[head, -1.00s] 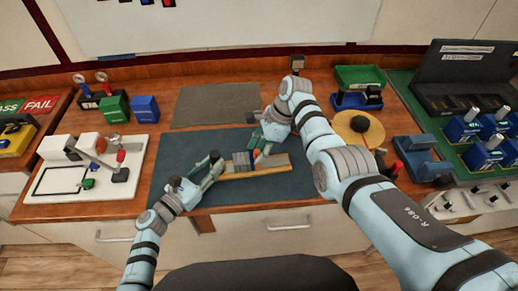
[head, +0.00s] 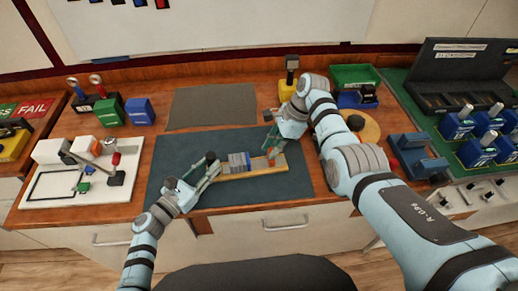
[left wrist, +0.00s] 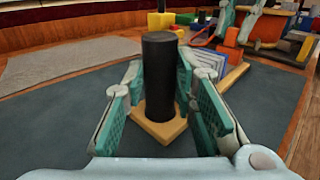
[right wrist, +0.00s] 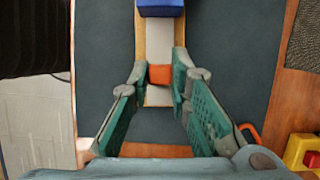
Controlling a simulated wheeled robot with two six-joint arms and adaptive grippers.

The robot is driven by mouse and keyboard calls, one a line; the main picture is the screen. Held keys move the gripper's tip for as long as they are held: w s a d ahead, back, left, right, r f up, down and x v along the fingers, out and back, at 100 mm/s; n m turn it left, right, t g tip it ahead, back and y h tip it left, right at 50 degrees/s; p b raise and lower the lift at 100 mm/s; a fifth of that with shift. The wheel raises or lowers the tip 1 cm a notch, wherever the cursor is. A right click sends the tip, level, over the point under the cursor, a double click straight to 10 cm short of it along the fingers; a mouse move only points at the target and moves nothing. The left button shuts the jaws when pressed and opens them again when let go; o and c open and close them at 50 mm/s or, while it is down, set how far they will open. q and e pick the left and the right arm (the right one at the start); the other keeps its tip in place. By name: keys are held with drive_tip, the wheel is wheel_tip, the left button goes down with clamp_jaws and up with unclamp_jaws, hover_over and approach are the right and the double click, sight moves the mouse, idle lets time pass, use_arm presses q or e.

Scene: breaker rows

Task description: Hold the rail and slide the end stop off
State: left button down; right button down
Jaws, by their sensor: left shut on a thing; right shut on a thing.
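The wooden rail (head: 259,171) lies on the dark mat, with a black upright post (left wrist: 160,75) at its left end. A group of grey and blue breakers (head: 238,161) sits mid-rail. The orange end stop (right wrist: 160,74) stands near the rail's right end, clear of the breakers; bare pale rail shows on both sides of it. My left gripper (left wrist: 160,100) is shut on the post. My right gripper (right wrist: 160,78) is shut on the end stop, fingers either side of it. In the head view the right hand partly covers the end stop (head: 272,154).
The dark mat (head: 180,140) has free room around the rail. A grey mat (head: 212,107) lies empty behind. A green bin (head: 354,76), a round wooden disc (head: 370,128) and a blue holder (head: 415,155) stand to the right. A white board (head: 52,203) with fixtures is at left.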

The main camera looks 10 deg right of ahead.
drive_tip(key=shift+d, duration=0.65)
drive_tip(key=c, duration=1.5)
unclamp_jaws()
drive_tip(key=shift+a, duration=0.1)
drive_tip(key=shift+r, duration=0.2)
drive_tip(key=v, duration=1.1)
drive_tip(key=shift+r, duration=0.35)
